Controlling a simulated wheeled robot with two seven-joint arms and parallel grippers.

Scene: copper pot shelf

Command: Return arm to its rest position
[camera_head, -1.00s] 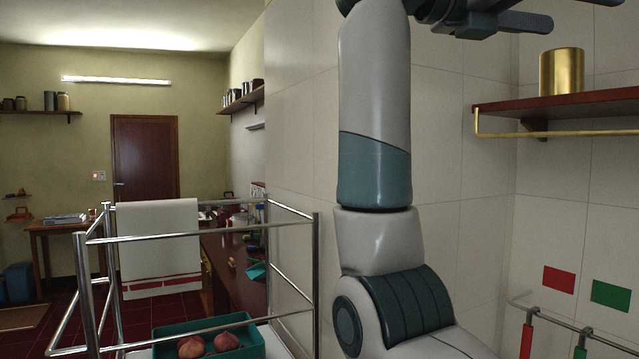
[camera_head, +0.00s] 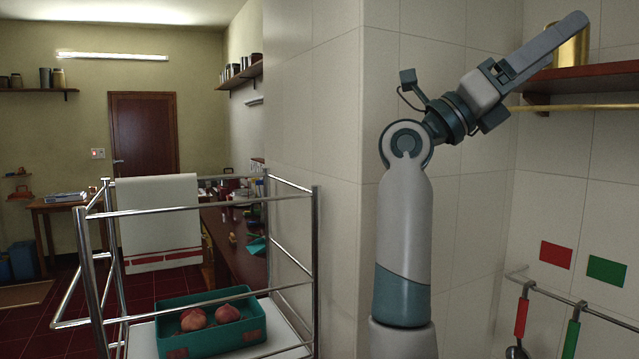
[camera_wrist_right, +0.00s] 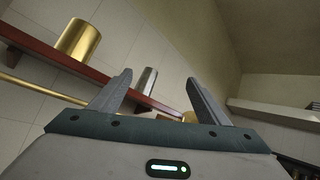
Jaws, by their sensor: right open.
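My right arm stands upright at the right of the head view, bent at the elbow, with the right gripper (camera_head: 548,45) raised toward the upper right. The gripper overlaps the brass pot (camera_head: 572,46) in that view. In the right wrist view the two fingers (camera_wrist_right: 156,92) are spread apart with nothing held between them. The brass pot (camera_wrist_right: 79,40) stands on the shelf to the left of the fingers, apart from them. A silver pot (camera_wrist_right: 147,80) shows beyond, between the fingers. My left gripper is not in view.
A dark red shelf (camera_head: 590,78) with a brass rail (camera_head: 570,107) is on the right wall. Red and green utensils (camera_head: 521,318) hang below. A metal-framed cart (camera_head: 316,250) with a teal crate (camera_head: 215,335) of reddish round items stands left. The tiled wall is close behind my arm.

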